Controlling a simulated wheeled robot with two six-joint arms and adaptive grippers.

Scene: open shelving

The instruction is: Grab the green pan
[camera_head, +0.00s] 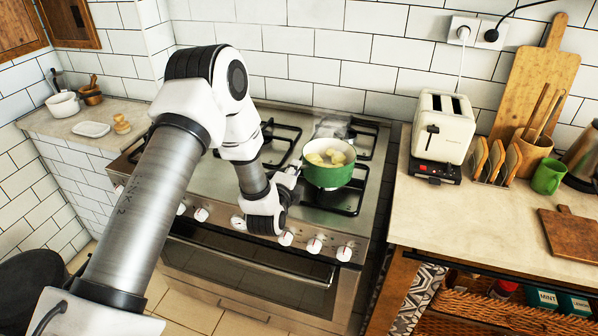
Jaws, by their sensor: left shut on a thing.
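The green pan (328,173) is on the stove's right side, over a burner grate, with pale yellow pieces inside. I cannot tell whether its base touches the grate. Faint steam or haze shows behind it. My left arm comes in from the left, and my left gripper (291,174) is at the left side of the pan, shut on it. The gripper's fingers are small in view, and the pan's handle is mostly hidden by them. My right gripper is not in view.
The stove (262,256) has knobs along its front edge. A white pot (62,105) stands on the far left counter.

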